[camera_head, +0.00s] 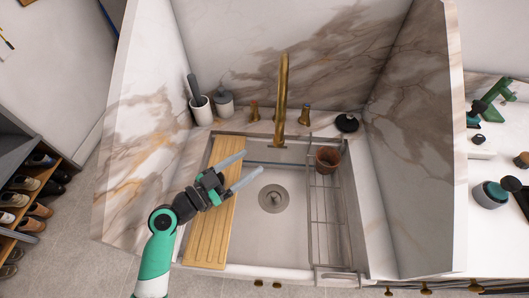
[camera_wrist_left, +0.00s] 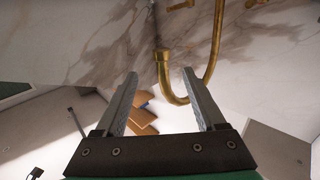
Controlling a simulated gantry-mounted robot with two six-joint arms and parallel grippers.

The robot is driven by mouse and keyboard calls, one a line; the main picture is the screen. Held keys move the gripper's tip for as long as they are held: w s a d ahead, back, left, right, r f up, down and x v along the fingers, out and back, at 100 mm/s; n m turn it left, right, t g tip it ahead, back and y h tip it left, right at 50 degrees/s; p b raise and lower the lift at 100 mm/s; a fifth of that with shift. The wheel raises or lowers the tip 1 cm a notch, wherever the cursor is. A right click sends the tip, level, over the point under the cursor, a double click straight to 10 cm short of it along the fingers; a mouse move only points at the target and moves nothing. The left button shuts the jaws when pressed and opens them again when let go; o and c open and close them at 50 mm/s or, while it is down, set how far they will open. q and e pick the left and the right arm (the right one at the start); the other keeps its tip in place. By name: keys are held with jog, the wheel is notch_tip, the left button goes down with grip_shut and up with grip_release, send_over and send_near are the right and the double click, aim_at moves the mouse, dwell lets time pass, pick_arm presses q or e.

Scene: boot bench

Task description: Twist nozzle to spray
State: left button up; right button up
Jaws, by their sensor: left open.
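The brass tap (camera_head: 282,95) stands at the back of the sink, its neck reaching forward. In the left wrist view its neck (camera_wrist_left: 181,98) shows as a U-shaped curve, and the brass collar of what looks like the nozzle (camera_wrist_left: 162,56) lies just beyond the gap between my fingertips. My left gripper (camera_head: 253,161) is open and empty over the left half of the sink, in front and to the left of the tap. It also shows in the left wrist view (camera_wrist_left: 160,74). The fingers appear apart from the nozzle; the exact distance is unclear. My right gripper is not in view.
A slatted wooden board (camera_head: 205,238) lies across the sink's left side, under my left arm. A wire rack (camera_head: 322,215) with a terracotta pot (camera_head: 327,159) is on the right. Brass handles (camera_head: 304,116) flank the tap. High marble walls (camera_head: 140,130) enclose both sides.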

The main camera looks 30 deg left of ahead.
aim_at(274, 144)
pick_arm(q)
jog(key=x, duration=1.2)
jog(key=shift+a, duration=0.15)
jog(key=shift+c, duration=0.2)
jog(key=shift+p, duration=0.3)
grip_shut()
